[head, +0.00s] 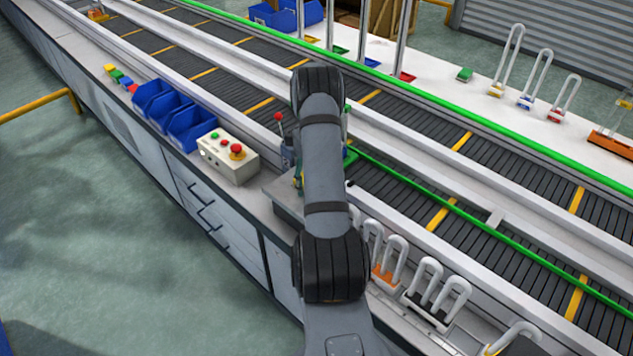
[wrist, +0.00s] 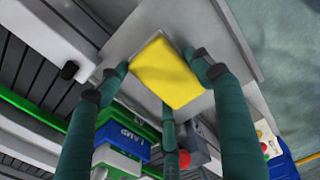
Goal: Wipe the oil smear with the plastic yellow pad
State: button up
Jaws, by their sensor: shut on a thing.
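The yellow pad (wrist: 166,72) is a flat, four-cornered piece in the wrist view. My gripper (wrist: 160,78) has teal fingers with dark tips and is shut on the pad, with fingertips at its edges. The pad appears over a plain grey plate (wrist: 225,35); I cannot tell whether it touches it. No oil smear shows in either view. In the head view my arm hides the pad and most of the gripper, with the grey plate's edge (head: 284,199) showing beside the arm.
A control box with buttons (head: 228,157) and blue bins (head: 190,124) stand left of the arm. White looped racks (head: 437,297) stand to the right. A conveyor (head: 400,190) runs behind. In the wrist view, a blue box marked "LAMP" (wrist: 128,130) lies close to the fingers.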

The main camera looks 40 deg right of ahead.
jog(key=shift+w+a+p, duration=0.15)
jog(key=shift+w+p, duration=0.35)
jog(key=shift+w, duration=1.15)
jog(key=shift+w+a+r, duration=0.1)
jog(key=shift+w+r, duration=0.2)
jog(key=shift+w, duration=0.25)
jog(key=shift+c, duration=0.2)
jog(key=shift+w+f, duration=0.35)
jog(key=shift+w, duration=0.05)
jog(key=shift+s+r+p, duration=0.25)
jog(key=shift+r+p, duration=0.1)
jog(key=shift+r, duration=0.05)
jog(key=r+p, duration=0.3)
jog(key=r, duration=0.2)
jog(key=shift+s+d+r+p, duration=0.1)
jog(key=shift+d+p, duration=0.1)
jog(key=shift+p, duration=0.2)
jog(key=shift+a+r, duration=0.1)
jog(key=shift+r+p, duration=1.2)
jog(key=shift+r, duration=0.35)
